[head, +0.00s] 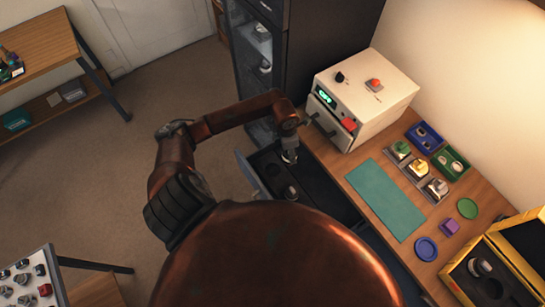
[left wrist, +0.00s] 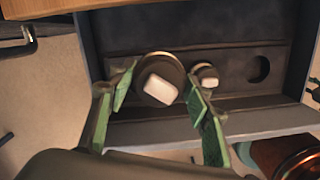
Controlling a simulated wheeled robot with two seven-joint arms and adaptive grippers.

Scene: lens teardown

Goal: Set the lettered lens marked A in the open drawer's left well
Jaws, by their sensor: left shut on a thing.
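My left gripper (head: 289,150) is over the open drawer (head: 246,173), pointing down. In the left wrist view, the green fingers of the left gripper (left wrist: 160,88) are on either side of a round lens (left wrist: 145,62) with a white block-like top, and are shut on it. No letter can be read on it. The drawer (left wrist: 190,130) has a dark insert. A smaller round piece with a white top (left wrist: 206,76) stands beside the held lens, and an empty round well (left wrist: 258,69) is farther right. Whether the held lens touches the insert cannot be told. My right gripper is out of view.
A white machine (head: 372,90) with a green display stands on the wooden bench beside the drawer. The bench also holds a teal mat (head: 386,198), small coloured trays and a yellow case (head: 523,238). A dark cabinet (head: 330,40) stands behind.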

